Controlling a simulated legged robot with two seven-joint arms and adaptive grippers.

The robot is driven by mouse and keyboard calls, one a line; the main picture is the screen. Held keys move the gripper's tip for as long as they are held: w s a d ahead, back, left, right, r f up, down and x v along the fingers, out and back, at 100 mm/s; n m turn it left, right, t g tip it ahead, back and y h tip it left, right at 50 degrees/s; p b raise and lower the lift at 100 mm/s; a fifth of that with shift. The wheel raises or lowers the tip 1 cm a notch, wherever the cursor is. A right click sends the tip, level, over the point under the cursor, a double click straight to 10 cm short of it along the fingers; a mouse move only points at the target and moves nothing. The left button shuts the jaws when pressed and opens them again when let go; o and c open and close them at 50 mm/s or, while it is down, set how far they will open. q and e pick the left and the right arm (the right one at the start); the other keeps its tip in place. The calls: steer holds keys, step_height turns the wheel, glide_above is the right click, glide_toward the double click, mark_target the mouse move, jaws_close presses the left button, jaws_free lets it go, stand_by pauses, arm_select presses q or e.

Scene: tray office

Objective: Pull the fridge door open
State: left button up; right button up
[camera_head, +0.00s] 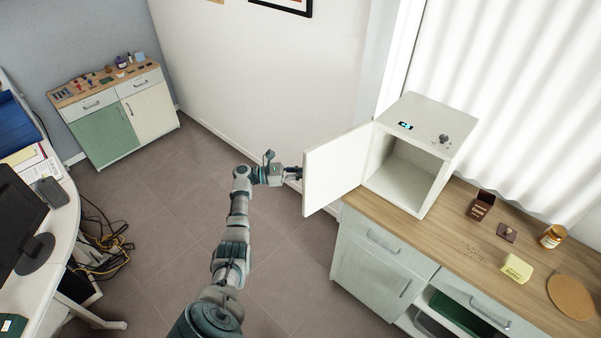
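A small white fridge (446,121) stands on the wooden counter top at the right. Its door (337,168) is swung wide open to the left, and the empty-looking inside shows. One arm of mine reaches up from the bottom of the view. Its gripper (297,173) is at the outer face of the door, near the door's left edge. The door hides the fingertips and any handle, so I cannot tell whether the fingers are shut. The arm rises near the bottom middle, so its side is hard to tell; it appears to be my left arm. No second gripper shows.
The counter (440,230) also bears a dark brown box (480,206), a jar (552,237), a yellow block (516,268) and a round board (571,297). A desk (60,255) with a monitor stands at the left. Cables lie beside it. The middle floor is clear.

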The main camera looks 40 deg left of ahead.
arm_select(q)
steer(key=o, duration=0.4)
steer(key=shift+w+d+r, duration=0.1)
steer(key=shift+d, duration=0.2)
steer(key=shift+o, duration=0.3)
steer(key=shift+w+d, duration=0.15)
steer(key=shift+d, duration=0.1)
steer(key=shift+a, duration=0.25)
steer(key=shift+s+a, duration=0.35)
steer(key=v, duration=1.1)
arm_select(e)
steer(key=shift+d, duration=0.85)
arm_select(q)
steer(key=shift+a, duration=0.1)
arm_select(e)
steer(key=shift+a, duration=0.15)
